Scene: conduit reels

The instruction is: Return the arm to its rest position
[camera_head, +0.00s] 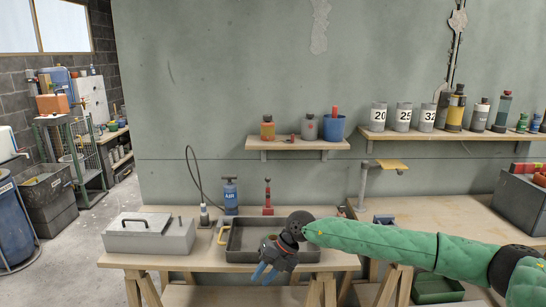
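My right arm (400,243), in a green sleeve, reaches in from the right edge across the front of the workbench. Its dark gripper (262,272) with blue fingers points down and left, in front of the grey tray (236,240). The fingers look small and close together, and I cannot tell whether they are open or shut. I see nothing held in them. My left gripper is not in view.
A grey lidded box (150,238) stands left of the tray on the wooden bench (212,262). Behind are a blue air bottle (230,196) and a red-handled tool (268,198). Shelves on the wall hold several containers (403,117). A dark crate (520,200) stands at right.

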